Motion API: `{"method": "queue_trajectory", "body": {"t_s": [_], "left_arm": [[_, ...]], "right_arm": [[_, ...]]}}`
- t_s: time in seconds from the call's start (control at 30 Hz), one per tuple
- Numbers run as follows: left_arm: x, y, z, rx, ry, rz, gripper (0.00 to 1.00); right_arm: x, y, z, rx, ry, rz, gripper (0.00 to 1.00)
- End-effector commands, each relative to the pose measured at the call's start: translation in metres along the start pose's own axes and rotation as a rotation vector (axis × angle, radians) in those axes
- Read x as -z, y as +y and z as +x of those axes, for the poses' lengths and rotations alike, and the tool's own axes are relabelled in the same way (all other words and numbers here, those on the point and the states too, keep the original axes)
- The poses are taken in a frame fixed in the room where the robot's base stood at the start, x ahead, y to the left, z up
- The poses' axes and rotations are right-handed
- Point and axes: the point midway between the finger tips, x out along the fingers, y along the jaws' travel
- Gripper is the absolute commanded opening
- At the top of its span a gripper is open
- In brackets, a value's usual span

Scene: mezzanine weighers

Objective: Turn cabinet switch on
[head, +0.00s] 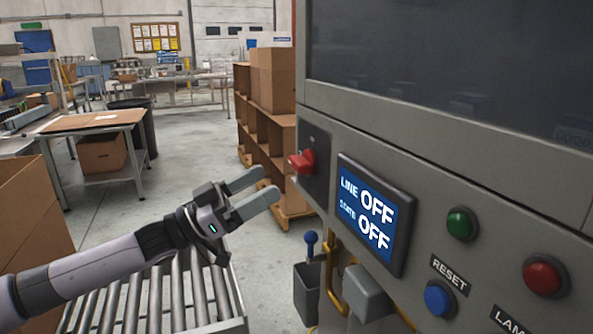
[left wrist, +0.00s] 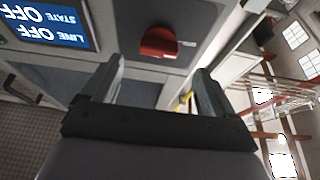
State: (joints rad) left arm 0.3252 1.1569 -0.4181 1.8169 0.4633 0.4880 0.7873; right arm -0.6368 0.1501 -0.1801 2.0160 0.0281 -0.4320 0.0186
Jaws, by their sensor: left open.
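The cabinet (head: 400,140) is a grey control cabinet filling the right of the head view. Its red switch (head: 302,162) sits on a dark plate at the left of its panel. A blue display (head: 366,216) beside it reads LINE OFF and STATE OFF. My left gripper (head: 272,188) is open and empty, a little below and left of the switch, apart from it. In the left wrist view the red switch (left wrist: 159,42) lies ahead, beyond the gap between the open fingers (left wrist: 157,85). The display (left wrist: 48,24) is at upper left there. My right gripper is not in view.
The panel also carries a green button (head: 461,223), a red button (head: 545,277) and a blue RESET button (head: 440,298). A grey box (head: 368,293) and a blue-knobbed lever (head: 310,240) stand below. A roller conveyor (head: 170,295) lies under my left arm. Cardboard shelving (head: 268,140) stands behind.

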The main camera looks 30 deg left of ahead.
Motion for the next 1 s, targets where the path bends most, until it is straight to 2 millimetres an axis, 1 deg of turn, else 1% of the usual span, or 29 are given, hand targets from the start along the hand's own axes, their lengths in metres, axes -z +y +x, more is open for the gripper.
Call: {"method": "queue_trajectory", "body": {"t_s": [0.17,0.4,0.6,0.8,1.0], "left_arm": [[0.002,0.0,0.014,0.001,0.002,0.0,0.87],[0.002,0.0,0.043,0.002,0.002,0.0,0.87],[0.001,0.0,0.061,0.002,0.0,0.001,0.87],[-0.001,0.0,0.069,0.002,-0.002,0.001,0.87],[-0.001,0.0,0.069,0.002,-0.003,0.001,0.87]], "right_arm": [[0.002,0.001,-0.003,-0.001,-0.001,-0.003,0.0],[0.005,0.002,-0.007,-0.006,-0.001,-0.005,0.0],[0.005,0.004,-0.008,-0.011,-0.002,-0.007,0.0],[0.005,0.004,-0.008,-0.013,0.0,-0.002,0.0],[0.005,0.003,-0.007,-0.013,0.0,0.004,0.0]]}}
